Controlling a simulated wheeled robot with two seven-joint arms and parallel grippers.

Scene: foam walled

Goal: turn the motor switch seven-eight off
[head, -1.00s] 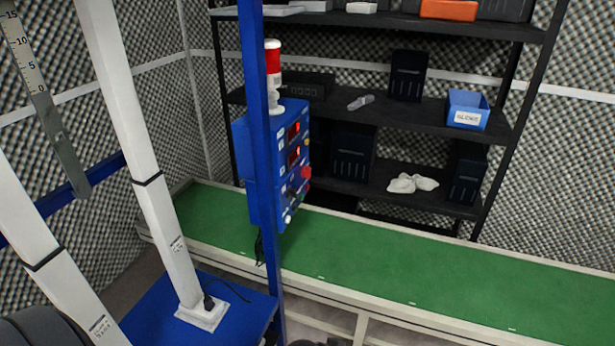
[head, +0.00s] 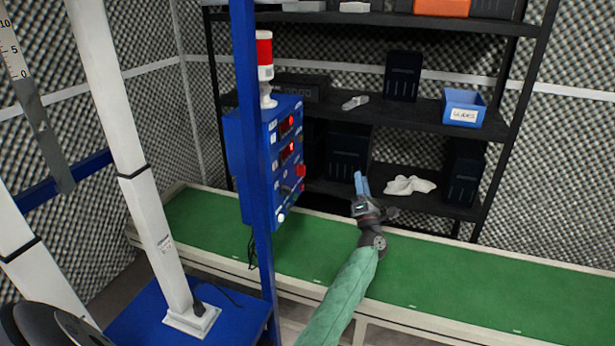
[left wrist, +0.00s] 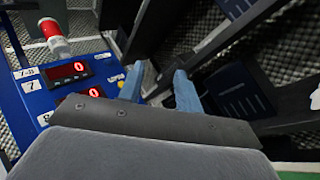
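The blue control box (head: 272,160) hangs on a blue post, with two lit red displays, a red knob (head: 300,170) and smaller dark, red and white controls below. In the left wrist view the box's panel (left wrist: 82,83) shows labels "7-8" and "7", and both displays read 0. I cannot make out which control is the motor switch or its position; the lower panel is hidden in the wrist view by my gripper. My left gripper (head: 361,184) is right of the box, apart from it. Its blue fingers (left wrist: 160,80) are spread and empty. My right gripper is not in view.
A red and white signal lamp (head: 265,60) stands on the box. The blue post (head: 248,120) runs in front of the box. A green-topped bench (head: 430,270) lies below, mostly clear. A black shelf (head: 415,115) behind holds dark cases, a blue bin (head: 464,107) and a white cloth (head: 409,185).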

